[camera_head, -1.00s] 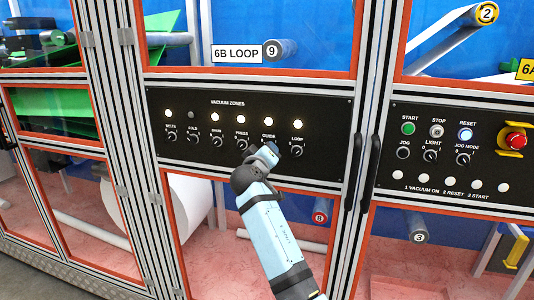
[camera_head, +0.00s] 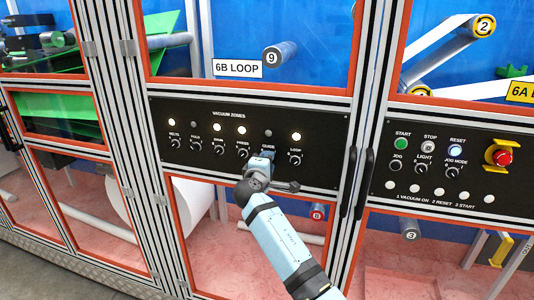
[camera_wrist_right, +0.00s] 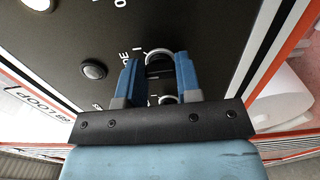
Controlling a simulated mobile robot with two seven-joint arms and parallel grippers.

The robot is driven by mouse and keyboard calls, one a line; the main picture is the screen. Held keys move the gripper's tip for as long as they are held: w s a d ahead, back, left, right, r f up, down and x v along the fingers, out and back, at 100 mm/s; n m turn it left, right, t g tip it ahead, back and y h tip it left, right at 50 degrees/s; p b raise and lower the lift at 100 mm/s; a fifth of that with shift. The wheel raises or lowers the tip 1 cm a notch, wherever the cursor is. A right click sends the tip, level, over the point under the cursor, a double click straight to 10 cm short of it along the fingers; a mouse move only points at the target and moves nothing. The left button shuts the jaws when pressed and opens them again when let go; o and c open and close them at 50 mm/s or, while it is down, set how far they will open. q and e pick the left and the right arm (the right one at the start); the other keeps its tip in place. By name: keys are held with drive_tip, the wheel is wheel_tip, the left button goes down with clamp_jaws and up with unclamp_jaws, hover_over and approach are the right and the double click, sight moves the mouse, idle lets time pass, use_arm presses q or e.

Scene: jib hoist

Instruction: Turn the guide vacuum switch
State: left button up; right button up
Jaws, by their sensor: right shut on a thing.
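The black vacuum zones panel (camera_head: 330,125) carries a row of small knobs, each with a lamp above it. The guide switch (camera_wrist_right: 158,68) shows in the wrist view between the blue fingers of my right gripper (camera_wrist_right: 158,78), which is shut on it. In the head view my right gripper (camera_head: 267,157) covers the guide knob. The lamp (camera_head: 268,133) above the guide label is dark; it also looks dark in the wrist view (camera_wrist_right: 93,68). My left gripper is not in view.
The loop switch (camera_head: 295,160) is close on the right, its lamp (camera_head: 296,136) lit. The press switch (camera_head: 242,153) is close on the left, its lamp lit. A door handle (camera_head: 364,180) stands out right of the panel. A red emergency button (camera_head: 503,157) is farther right.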

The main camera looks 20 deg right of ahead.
drive_tip(key=shift+w+r+n+p, duration=0.1)
drive_tip(key=shift+r+n+p, duration=0.1)
drive_tip(key=shift+n+p, duration=1.95)
drive_tip(key=shift+r+n+p, duration=0.2)
drive_tip(key=shift+n+p, duration=1.75)
drive_tip(key=shift+n, duration=0.3)
drive_tip(key=o, duration=0.9)
drive_tip(key=shift+d, duration=0.1)
drive_tip(key=shift+f, duration=0.15)
